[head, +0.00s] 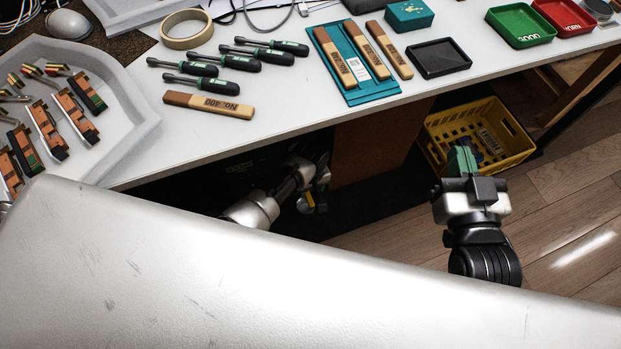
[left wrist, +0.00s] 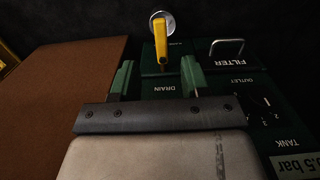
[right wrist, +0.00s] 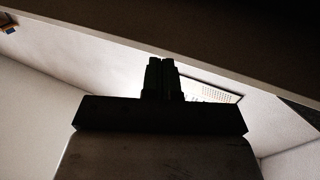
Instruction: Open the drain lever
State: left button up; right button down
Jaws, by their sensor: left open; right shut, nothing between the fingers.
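The yellow drain lever (left wrist: 161,42) hangs from a round silver fitting on a dark green panel (left wrist: 172,88), above the word DRAIN in the left wrist view. It points down in that picture, towards my gripper. My left gripper (left wrist: 157,76) is open. The lever's lower end shows in line with the gap between its green fingers, at about fingertip height; I see no contact. In the head view my left arm reaches under the bench, where shadow hides most of the panel. My right gripper (head: 462,159) is shut and empty, beside the bench; its closed fingers also show in the right wrist view (right wrist: 161,75).
The panel also carries a metal handle (left wrist: 227,46) by the FILTER label and a small knob (left wrist: 267,101). A brown board (left wrist: 65,100) stands left of it. The white bench (head: 285,120) holds tools overhead. A yellow crate (head: 512,157) sits near my right gripper.

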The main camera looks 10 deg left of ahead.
pick_arm(q)
jog(key=shift+r+p, duration=0.6)
jog(key=shift+r, duration=0.65)
pick_arm(e)
jog(key=shift+s+d+f+g+h, duration=0.2)
jog(key=shift+s+f+g, duration=0.05)
jog(key=shift+f+g, duration=0.55)
jog(key=shift+s+d+f+g+h, duration=0.2)
jog(key=shift+s+f+g, duration=0.05)
jog(key=shift+f+g, duration=0.45)
jog(key=shift+s+d+f+g+h, duration=0.2)
jog(key=shift+s+f+g, duration=0.05)
jog(key=shift+f+g, duration=0.55)
